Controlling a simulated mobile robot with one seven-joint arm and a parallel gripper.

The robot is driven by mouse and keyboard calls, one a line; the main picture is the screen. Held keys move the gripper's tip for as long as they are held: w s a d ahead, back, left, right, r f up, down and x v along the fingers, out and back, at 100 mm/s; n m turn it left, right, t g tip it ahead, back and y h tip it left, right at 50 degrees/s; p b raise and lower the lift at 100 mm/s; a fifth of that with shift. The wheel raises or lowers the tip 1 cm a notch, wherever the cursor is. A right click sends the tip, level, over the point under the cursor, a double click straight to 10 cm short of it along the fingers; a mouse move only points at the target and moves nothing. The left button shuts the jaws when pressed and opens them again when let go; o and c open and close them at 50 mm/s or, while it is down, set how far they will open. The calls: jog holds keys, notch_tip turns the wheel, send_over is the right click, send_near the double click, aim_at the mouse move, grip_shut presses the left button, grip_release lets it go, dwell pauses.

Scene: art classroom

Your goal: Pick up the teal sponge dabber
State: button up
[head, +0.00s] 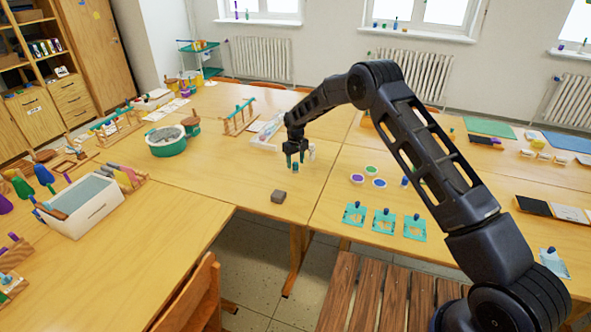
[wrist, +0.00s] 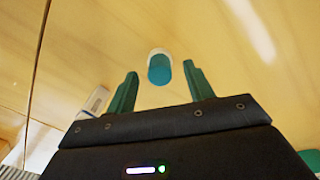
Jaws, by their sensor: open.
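The teal sponge dabber (wrist: 160,70) shows in the wrist view as a short cylinder with a teal face and a pale whitish rim. It lies between the lines of my two green fingertips, with a gap on each side. In the head view, a small teal piece (head: 295,168) just under my gripper seems to be this dabber, standing on the wooden table. My gripper (head: 296,156) points down over it with its jaws apart and empty; the wrist view also shows the open fingers (wrist: 161,66). How far the fingertips are above the dabber is hard to tell.
A small whitish item (head: 311,152) stands just right of my gripper. Paint pots (head: 371,170) and teal stencil cards (head: 384,222) lie to the right. A green-rimmed bowl (head: 168,148) is left, with bare table between.

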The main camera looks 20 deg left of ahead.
notch_tip(320, 180, down, 2)
jog(key=shift+f, duration=0.1)
jog(key=shift+c, duration=0.4)
jog(key=c, duration=0.8)
jog(key=shift+c, duration=0.2)
